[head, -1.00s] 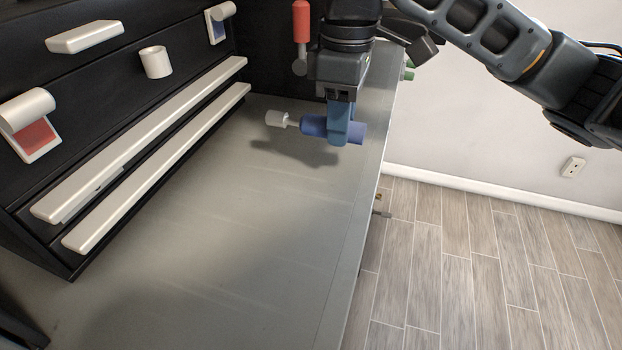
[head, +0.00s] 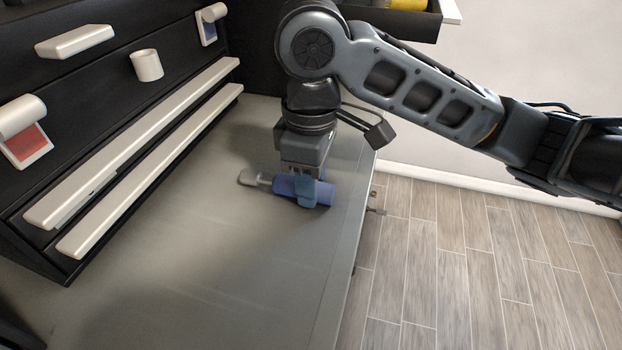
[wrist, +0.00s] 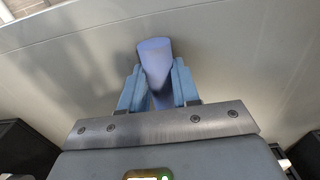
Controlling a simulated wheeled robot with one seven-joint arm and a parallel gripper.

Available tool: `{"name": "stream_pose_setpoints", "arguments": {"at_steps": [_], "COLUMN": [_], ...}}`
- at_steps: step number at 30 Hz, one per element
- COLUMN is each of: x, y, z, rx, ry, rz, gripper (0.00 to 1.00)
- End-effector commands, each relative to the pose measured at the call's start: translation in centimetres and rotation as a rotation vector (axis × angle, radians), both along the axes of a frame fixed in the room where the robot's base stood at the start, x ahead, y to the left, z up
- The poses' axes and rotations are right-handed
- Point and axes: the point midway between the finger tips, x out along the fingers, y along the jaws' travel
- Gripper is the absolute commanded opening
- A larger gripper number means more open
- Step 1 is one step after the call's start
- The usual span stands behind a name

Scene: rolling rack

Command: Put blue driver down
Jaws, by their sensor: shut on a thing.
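The blue driver (head: 322,192) lies sideways in my gripper (head: 303,194), its pale tip pointing left in the head view. My gripper points down and is shut around the blue handle. The driver is at or very close to the grey worktop (head: 200,255); I cannot tell whether it touches. In the wrist view the blue handle (wrist: 154,58) sits between both light-blue fingers (wrist: 157,88). The driver's tip is hidden in that view.
Two pale rails (head: 150,170) run along the dark rack on the left. A white cup-like holder (head: 146,65) is above them. The worktop's right edge (head: 352,240) is close to the driver's handle end. The near worktop is clear.

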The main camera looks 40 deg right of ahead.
Motion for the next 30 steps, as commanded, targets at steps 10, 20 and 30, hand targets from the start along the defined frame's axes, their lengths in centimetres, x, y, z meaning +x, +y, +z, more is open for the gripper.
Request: {"name": "stream_pose_setpoints", "arguments": {"at_steps": [10,20,30], "x": [0.0,0.0,0.1], "y": [0.0,0.0,-0.1], "z": [-0.3,-0.2,4.1], "rx": [0.0,0.0,-0.003], "ry": [0.0,0.0,-0.004], "rz": [0.0,0.0,0.002], "gripper": [0.46,0.56,0.56]}}
